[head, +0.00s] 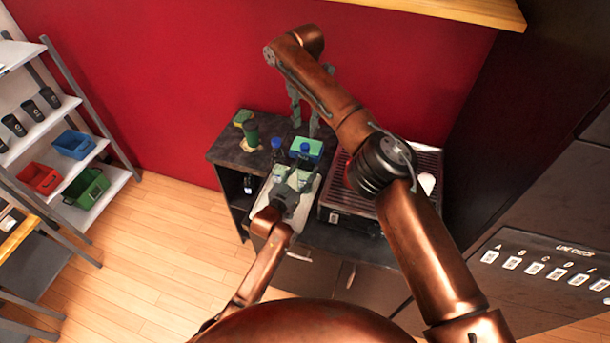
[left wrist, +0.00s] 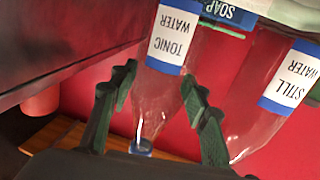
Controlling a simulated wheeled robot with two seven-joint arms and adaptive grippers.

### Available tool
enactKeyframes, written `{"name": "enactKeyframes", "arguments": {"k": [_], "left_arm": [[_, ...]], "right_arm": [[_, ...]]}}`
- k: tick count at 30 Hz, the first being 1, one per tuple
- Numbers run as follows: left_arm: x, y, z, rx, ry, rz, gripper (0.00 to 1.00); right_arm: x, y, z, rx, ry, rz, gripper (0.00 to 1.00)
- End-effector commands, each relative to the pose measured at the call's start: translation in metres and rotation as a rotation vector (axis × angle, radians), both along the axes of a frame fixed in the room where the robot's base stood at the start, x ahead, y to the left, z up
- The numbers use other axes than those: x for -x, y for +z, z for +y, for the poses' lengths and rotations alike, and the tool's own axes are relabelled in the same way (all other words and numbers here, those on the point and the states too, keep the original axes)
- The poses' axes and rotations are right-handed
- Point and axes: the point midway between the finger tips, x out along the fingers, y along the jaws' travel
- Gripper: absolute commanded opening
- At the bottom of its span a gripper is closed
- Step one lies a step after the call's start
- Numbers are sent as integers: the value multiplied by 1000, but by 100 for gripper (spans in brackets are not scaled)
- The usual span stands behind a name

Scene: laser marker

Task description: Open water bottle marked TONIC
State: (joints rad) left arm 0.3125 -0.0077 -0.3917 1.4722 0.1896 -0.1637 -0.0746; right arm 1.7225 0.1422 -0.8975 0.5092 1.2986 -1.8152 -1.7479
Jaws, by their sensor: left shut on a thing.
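The bottle marked TONIC WATER (left wrist: 172,38) shows upside down in the left wrist view, clear with a white and blue label. Its blue cap (left wrist: 140,148) is on the neck. My left gripper (left wrist: 158,82) has its dark green fingers on both sides of this bottle, shut on it above the label. In the head view two blue caps, one of them here (head: 276,143), stand just beyond my left gripper (head: 292,181); their labels are unreadable. My right gripper (head: 305,112) is behind them near the red wall, fingers apart and empty, partly hidden by its arm.
A bottle marked STILL WATER (left wrist: 288,80) stands close beside the tonic bottle. A SOAP label (left wrist: 230,13) shows nearby. A green bottle (head: 250,135) stands on the dark cabinet (head: 225,150). A slatted machine (head: 345,197) is to the right.

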Motion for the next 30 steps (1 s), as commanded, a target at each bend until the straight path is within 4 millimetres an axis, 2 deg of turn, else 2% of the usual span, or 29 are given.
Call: {"name": "enactKeyframes", "arguments": {"k": [2, 9, 10, 19, 26, 30], "left_arm": [[0, 0, 0, 0, 0, 1, 17], [0, 0, 1, 0, 1, 1, 0], [0, 0, 1, 0, 1, 1, 43], [0, 0, 0, 0, 1, 1, 63], [0, 0, 0, 0, 0, 0, 63], [6, -1, 5, -1, 1, 0, 63]], "right_arm": [[0, 0, 0, 0, 0, 0, 38], [0, 0, 0, 0, 0, 0, 38], [0, 0, 0, 0, 0, 0, 38], [0, 0, 0, 0, 0, 0, 38], [0, 0, 0, 0, 0, 0, 38], [0, 0, 0, 0, 0, 0, 38]]}}
